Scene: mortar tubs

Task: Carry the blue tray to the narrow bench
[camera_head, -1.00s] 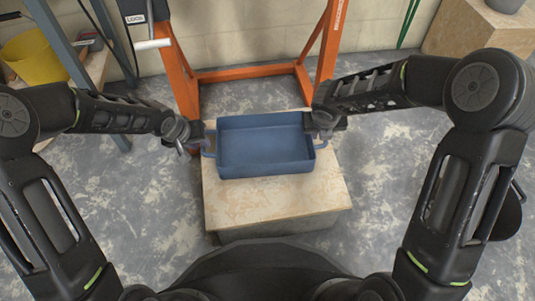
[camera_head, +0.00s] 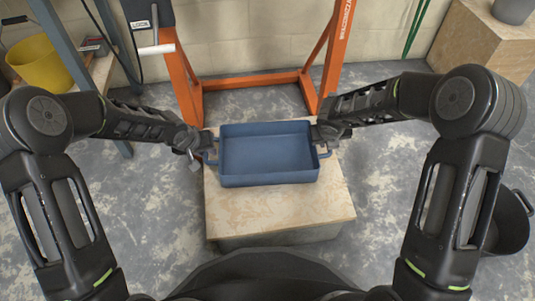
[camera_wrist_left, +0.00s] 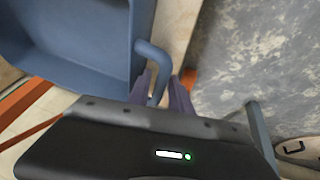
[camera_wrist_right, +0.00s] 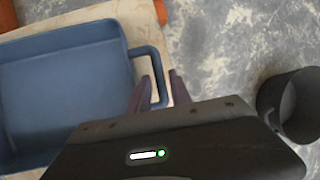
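The blue tray (camera_head: 268,157) sits level and empty on a pale, worn block (camera_head: 280,212) in front of me. It has a loop handle at each end. My left gripper (camera_head: 204,151) is at the left handle; in the left wrist view its fingers stand open on either side of that handle (camera_wrist_left: 160,62). My right gripper (camera_head: 321,142) is at the right handle; in the right wrist view its fingers are apart, with that handle (camera_wrist_right: 158,62) between them. I cannot tell for sure which surface is the narrow bench.
An orange frame (camera_head: 255,78) stands close behind the block. At left, a yellow bucket (camera_head: 40,62) is on a wooden-topped bench with grey posts. A second pale block (camera_head: 480,42) carries a grey tub (camera_head: 513,10) at back right. A black bucket (camera_head: 512,220) is on the floor at right.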

